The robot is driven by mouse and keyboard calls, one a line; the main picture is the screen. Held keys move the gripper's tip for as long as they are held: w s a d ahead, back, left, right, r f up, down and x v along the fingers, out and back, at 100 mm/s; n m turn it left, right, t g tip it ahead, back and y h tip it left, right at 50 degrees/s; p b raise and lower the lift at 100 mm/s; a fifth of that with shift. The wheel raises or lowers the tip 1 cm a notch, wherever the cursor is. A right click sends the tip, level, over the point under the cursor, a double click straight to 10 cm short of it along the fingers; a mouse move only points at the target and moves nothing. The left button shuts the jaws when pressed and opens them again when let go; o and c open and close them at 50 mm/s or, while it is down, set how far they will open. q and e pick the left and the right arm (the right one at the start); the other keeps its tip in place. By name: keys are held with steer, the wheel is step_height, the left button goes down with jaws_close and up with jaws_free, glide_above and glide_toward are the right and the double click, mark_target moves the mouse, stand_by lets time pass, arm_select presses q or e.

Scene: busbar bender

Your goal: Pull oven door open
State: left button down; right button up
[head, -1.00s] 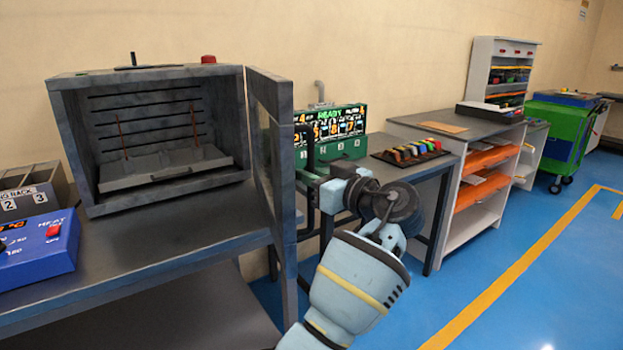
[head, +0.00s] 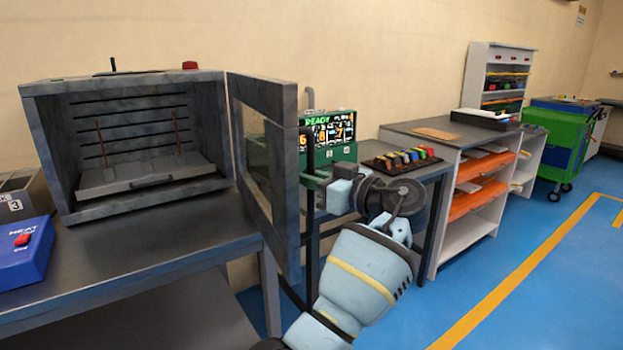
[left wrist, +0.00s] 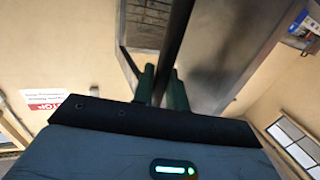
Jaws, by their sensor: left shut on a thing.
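The grey oven (head: 45,150) stands on a dark bench at the left, its chamber exposed with a tray (head: 150,172) inside. Its windowed door (head: 286,200) is hinged at the chamber's right side and stands swung well out toward me, its inner face showing. My left gripper (head: 312,182) is at the door's outer side, shut on the dark vertical door handle (head: 309,145). In the left wrist view the handle (left wrist: 176,40) passes between the green fingers (left wrist: 160,88). The door partly hides the fingertips in the head view. My right gripper is not in view.
A blue heater box (head: 25,255) sits on the bench (head: 150,255) at left. Behind my left gripper are a green lit control box (head: 340,152) and a rack of coloured pieces (head: 405,160) on another table. A shelf unit (head: 450,225) stands right. Blue floor is free at right.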

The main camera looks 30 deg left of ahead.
arm_select(q)
steer(key=c, duration=1.5)
jaws_free()
steer(key=shift+d, duration=0.1)
steer(key=d+b, duration=0.1)
steer(key=d, duration=0.6)
steer(key=shift+s+d, duration=0.3)
steer(key=shift+f, duration=0.1)
